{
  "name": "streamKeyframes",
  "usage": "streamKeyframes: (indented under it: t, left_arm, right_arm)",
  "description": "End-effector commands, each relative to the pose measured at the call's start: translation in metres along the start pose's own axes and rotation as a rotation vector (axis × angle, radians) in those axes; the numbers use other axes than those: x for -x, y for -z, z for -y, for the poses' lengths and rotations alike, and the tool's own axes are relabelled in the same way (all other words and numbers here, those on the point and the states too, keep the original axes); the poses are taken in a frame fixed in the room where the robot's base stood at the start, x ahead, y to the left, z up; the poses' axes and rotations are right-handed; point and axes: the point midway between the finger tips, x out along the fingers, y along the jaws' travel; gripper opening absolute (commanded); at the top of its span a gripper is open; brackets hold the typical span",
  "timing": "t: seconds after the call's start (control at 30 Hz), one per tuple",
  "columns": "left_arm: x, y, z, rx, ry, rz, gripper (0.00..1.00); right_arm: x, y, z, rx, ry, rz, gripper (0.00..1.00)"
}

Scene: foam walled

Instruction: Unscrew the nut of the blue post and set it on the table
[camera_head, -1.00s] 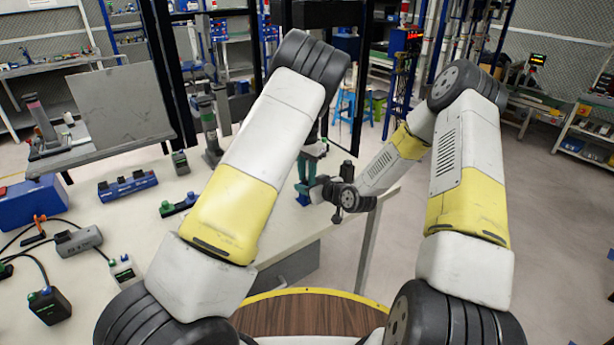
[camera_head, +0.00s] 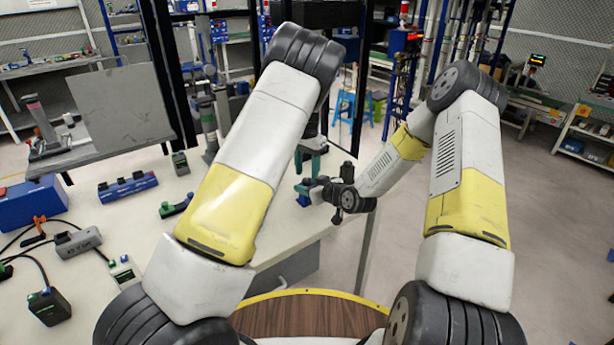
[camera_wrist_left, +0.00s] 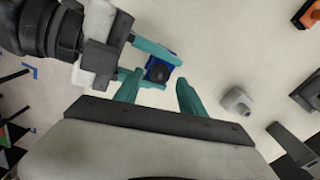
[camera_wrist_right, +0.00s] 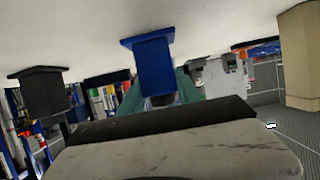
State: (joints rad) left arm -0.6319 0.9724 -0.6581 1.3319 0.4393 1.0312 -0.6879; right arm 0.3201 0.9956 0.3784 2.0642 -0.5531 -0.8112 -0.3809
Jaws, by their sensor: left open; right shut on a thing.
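The blue post (camera_head: 303,200) stands near the table's right edge, partly hidden by my grippers in the head view. In the left wrist view the blue post (camera_wrist_left: 152,62) carries a dark round nut (camera_wrist_left: 158,72) on top. My right gripper (camera_wrist_left: 150,60) comes in from the side with its teal fingers shut on the post. My left gripper (camera_wrist_left: 160,80) points down over the post, with its teal fingers open and apart on either side of the nut. The right wrist view shows the blue post (camera_wrist_right: 154,62) close up and upside down.
A grey block (camera_wrist_left: 237,101) stands on the table beside the post.

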Motion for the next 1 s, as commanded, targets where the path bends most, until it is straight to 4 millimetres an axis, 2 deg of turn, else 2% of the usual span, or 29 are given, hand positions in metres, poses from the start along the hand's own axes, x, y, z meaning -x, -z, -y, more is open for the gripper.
streamKeyframes:
  t: [0.1,0.23,0.4,0.5,0.67,1.0]
  left_arm:
    - [0.017,0.0,0.001,0.0,0.0,-0.002,0.48]
    - [0.027,0.0,0.0,-0.022,-0.002,-0.002,0.47]
    - [0.05,0.0,0.0,-0.211,-0.003,-0.003,0.47]
    - [0.056,0.0,0.0,-0.28,-0.002,0.0,0.47]
    - [0.039,-0.001,0.0,-0.29,-0.002,0.005,0.47]
    - [-0.011,-0.001,0.0,-0.286,-0.001,0.003,0.47]
  right_arm:
    - [0.0,0.0,0.0,0.0,0.0,-0.001,0.0]
    - [0.0,0.001,0.0,0.0,0.0,-0.001,0.0]
    - [0.0,0.0,0.0,0.0,0.0,-0.001,0.0]
    - [0.0,0.001,0.0,0.0,0.0,-0.001,0.0]
    - [0.0,0.001,0.0,0.0,0.0,-0.001,0.0]
    - [0.0,0.001,0.0,0.0,0.0,-0.001,0.0]
